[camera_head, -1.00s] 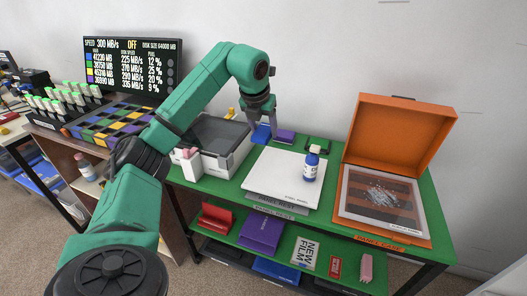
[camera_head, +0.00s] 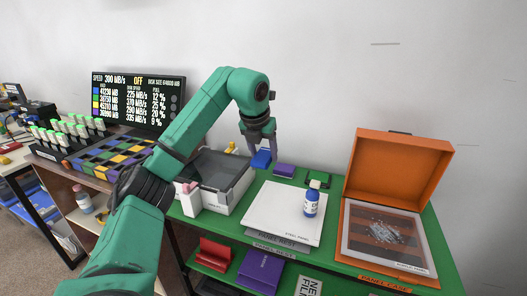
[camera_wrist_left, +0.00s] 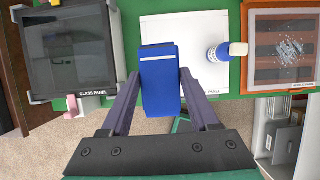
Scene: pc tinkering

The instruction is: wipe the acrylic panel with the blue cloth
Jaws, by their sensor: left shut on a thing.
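The blue cloth (camera_head: 261,159), a folded block-like pad, is held by my left gripper (camera_head: 259,143) above the back of the green table. In the left wrist view the cloth (camera_wrist_left: 160,88) sits between the two fingers of the left gripper (camera_wrist_left: 160,92). The acrylic panel (camera_head: 375,258) lies in the open orange case at the right, with a whitish smudge on its middle. The panel also shows at the upper right of the left wrist view (camera_wrist_left: 262,70). The cloth is well to the left of it. My right gripper is not in view.
The orange case's raised lid (camera_head: 400,170) stands behind the panel. A blue-and-white bottle (camera_head: 311,204) stands on the white steel panel (camera_head: 270,218). A glass panel box (camera_head: 218,180) stands left, a purple pad (camera_head: 284,170) lies behind. The arm spans the left side.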

